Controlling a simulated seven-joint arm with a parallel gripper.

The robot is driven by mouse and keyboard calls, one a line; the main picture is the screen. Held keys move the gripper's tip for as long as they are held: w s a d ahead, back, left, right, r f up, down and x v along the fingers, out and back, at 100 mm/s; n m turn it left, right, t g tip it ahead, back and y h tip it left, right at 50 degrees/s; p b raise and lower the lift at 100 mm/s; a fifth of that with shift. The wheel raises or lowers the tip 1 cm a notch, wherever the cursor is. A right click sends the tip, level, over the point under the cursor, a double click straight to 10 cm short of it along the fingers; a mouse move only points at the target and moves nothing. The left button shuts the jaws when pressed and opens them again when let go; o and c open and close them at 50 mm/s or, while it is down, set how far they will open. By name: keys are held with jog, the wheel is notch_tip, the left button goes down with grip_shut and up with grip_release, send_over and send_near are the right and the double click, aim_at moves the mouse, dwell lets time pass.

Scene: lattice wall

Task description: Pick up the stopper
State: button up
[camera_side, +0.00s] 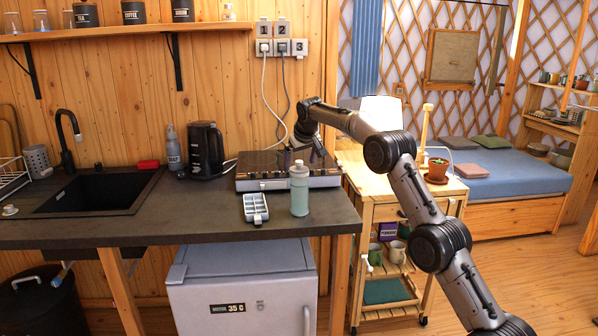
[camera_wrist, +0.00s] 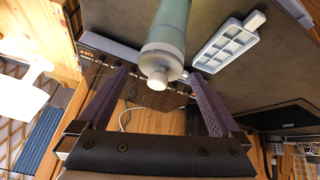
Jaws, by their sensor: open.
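A pale green bottle (camera_side: 299,192) stands upright on the dark counter. It has a narrow whitish stopper (camera_side: 299,164) on top, which shows in the wrist view (camera_wrist: 157,79) at the end of the bottle (camera_wrist: 172,25). A small round pale piece (camera_side: 10,210) lies left of the sink; I cannot tell whether it is also a stopper. My gripper (camera_side: 317,156) is above the counter, just behind and right of the bottle top. In the wrist view my gripper (camera_wrist: 160,74) is open and empty, its fingers either side of the bottle top in the picture, with no visible contact.
A pale ice-cube tray (camera_side: 256,208) lies left of the bottle. A low dark appliance (camera_side: 270,178) stands behind the bottle, under my gripper. A black kettle (camera_side: 206,150) and a soap bottle (camera_side: 173,147) stand further left. The counter front (camera_side: 210,212) is free.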

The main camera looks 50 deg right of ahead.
jog(key=shift+w+d+f, duration=0.25)
jog(key=shift+w+f, duration=0.05)
jog(key=shift+f, duration=0.3)
jog(key=c, duration=1.2)
jog(key=shift+r, duration=0.15)
jog(key=shift+c, duration=0.2)
